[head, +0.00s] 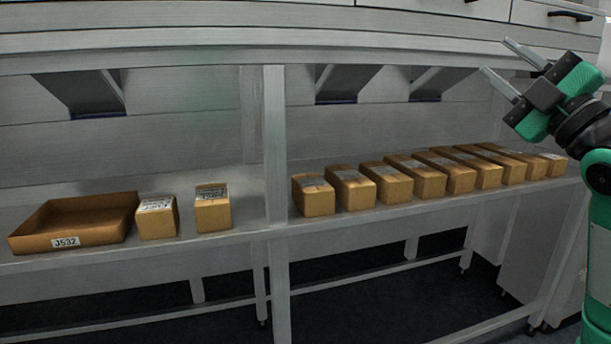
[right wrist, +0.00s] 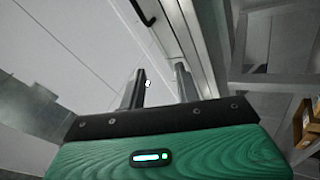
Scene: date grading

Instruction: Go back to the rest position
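My right gripper (head: 501,68) is raised at the upper right of the head view, in front of the upper part of the shelving and above the right end of the box row. Its two fingers are apart with nothing between them. The right wrist view also shows the spread, empty fingers of this gripper (right wrist: 161,88), with a pale drawer front and a dark handle beyond them. My left gripper is not in the head view.
A shelf (head: 270,232) holds an open tray labelled J532 (head: 28,245), two separate boxes (head: 158,222) (head: 213,212) and a row of several boxes (head: 318,201). A post (head: 275,160) divides it. Drawers (head: 560,18) are above. Dark floor (head: 380,310) shows below.

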